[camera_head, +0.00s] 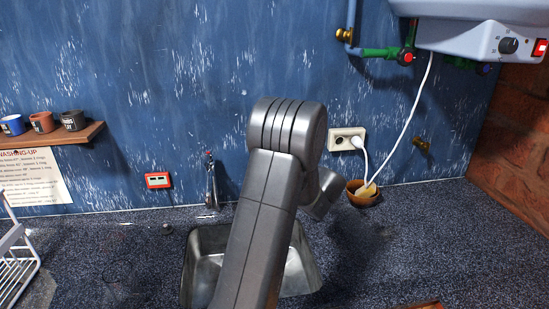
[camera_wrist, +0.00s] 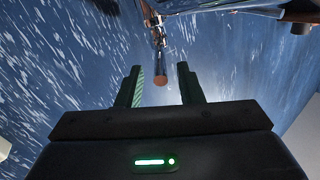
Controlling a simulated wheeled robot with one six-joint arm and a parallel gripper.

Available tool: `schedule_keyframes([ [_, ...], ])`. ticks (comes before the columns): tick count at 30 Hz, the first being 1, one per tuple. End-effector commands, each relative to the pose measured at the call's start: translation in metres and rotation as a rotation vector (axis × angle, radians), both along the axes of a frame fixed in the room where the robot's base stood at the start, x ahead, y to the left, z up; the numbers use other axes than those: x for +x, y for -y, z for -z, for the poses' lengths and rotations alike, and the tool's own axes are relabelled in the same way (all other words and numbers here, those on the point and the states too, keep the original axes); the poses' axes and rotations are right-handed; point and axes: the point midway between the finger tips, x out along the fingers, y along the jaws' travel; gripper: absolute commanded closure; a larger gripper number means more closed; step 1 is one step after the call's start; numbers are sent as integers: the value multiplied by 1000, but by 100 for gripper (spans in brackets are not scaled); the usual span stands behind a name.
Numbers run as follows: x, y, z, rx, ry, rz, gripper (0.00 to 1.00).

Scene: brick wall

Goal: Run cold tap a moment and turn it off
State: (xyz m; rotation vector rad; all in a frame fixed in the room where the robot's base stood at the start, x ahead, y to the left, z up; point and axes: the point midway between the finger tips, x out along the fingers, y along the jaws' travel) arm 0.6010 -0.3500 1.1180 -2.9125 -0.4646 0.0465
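The metal tap (camera_head: 211,182) stands against the blue wall behind the sink, with small red and blue marks near its top. The steel sink (camera_head: 202,262) is partly hidden by my arm. In the wrist view my gripper (camera_wrist: 160,69) is open, its two dark fingers apart. A slim metal fitting (camera_wrist: 158,38) with a round brown end shows between and beyond the fingers; it looks like part of the tap. I cannot tell its distance, and no contact shows. My fingers are hidden behind my arm in the head view. No running water is visible.
A white socket (camera_head: 347,139) and a brown bowl (camera_head: 364,197) with a white cable are right of my arm. A red-framed socket (camera_head: 158,180) is left of the tap. A white rack (camera_head: 14,262) stands far left. A water heater (camera_head: 470,38) hangs upper right.

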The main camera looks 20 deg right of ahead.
Motion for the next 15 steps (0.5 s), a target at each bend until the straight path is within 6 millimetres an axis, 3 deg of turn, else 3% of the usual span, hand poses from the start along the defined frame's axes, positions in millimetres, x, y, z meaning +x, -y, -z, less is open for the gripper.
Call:
schedule_keyframes([
  [9,-70,24,2,1,1,5,66],
  [15,-101,34,1,0,1,3,66],
])
